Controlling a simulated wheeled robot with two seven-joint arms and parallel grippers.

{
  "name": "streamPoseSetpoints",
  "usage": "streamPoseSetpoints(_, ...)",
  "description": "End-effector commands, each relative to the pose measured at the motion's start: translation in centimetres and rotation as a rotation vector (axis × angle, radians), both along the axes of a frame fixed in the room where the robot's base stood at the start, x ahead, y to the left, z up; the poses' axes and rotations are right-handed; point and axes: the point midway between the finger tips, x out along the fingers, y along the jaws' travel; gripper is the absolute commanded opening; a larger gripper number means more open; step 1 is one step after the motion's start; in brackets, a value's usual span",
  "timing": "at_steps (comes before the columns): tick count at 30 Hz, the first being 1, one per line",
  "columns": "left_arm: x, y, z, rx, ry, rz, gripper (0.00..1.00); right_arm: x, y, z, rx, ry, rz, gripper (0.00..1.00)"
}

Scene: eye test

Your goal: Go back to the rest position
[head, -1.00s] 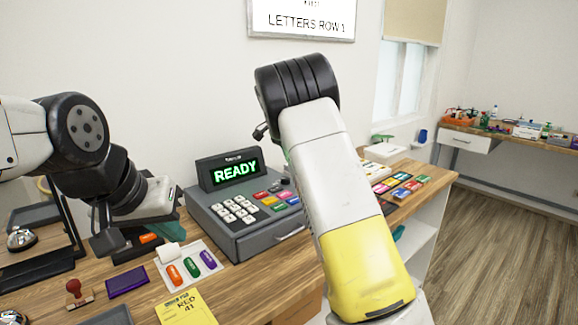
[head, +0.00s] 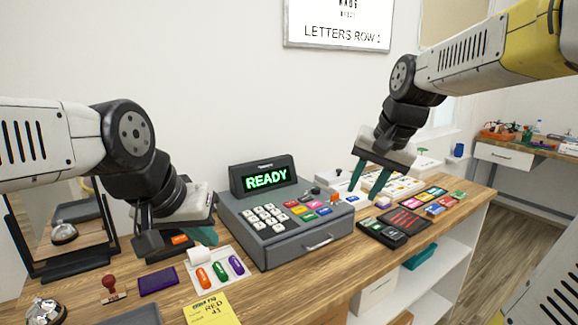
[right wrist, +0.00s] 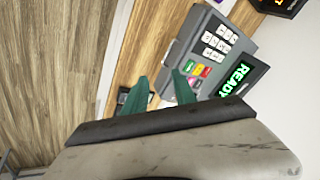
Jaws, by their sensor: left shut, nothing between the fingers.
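My left gripper (head: 204,236) hangs low over the left part of the counter, beside the cash register's left side. Its teal fingertips are shut and mostly hidden behind the gripper body and the white tray's items. My right gripper (head: 368,184) points down above the counter to the right of the register, with its two teal fingers apart and nothing between them. The right wrist view also shows these open fingers (right wrist: 158,92), with the register beyond them. The grey cash register (head: 285,222) shows READY on its green display.
A white tray (head: 226,286) with orange, green and purple pieces lies before the register. A card terminal (head: 382,232) and coloured tiles (head: 436,198) lie on the right. A framed mirror (head: 68,225), a red stamp (head: 111,286) and a yellow card (head: 210,310) are at left.

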Motion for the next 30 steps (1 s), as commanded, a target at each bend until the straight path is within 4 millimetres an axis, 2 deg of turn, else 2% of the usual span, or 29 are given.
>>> streamPoseSetpoints(1, 0.0, 0.0, 0.0, 0.000, 0.000, 0.000, 0.00, -1.9, 0.1, 0.1, -0.003, -0.029, 0.037, 0.33)
streamPoseSetpoints(6, 0.0, 0.0, 0.0, 0.000, 0.000, 0.000, 0.00, -7.6, 1.0, -0.5, -0.051, -0.123, 0.174, 0.33)
streamPoseSetpoints(12, 0.0, 0.0, 0.0, 0.000, 0.000, 0.000, 0.00, -12.2, 1.7, -2.1, -0.125, -0.205, 0.290, 0.33)
streamPoseSetpoints(18, 0.0, 0.0, 0.0, 0.000, 0.000, 0.000, 0.00, -13.8, 2.0, -3.0, -0.162, -0.232, 0.335, 0.33)
streamPoseSetpoints(30, 0.0, 0.0, 0.0, 0.000, 0.000, 0.000, 0.00, -13.8, 2.0, -3.0, -0.162, -0.232, 0.336, 0.33)
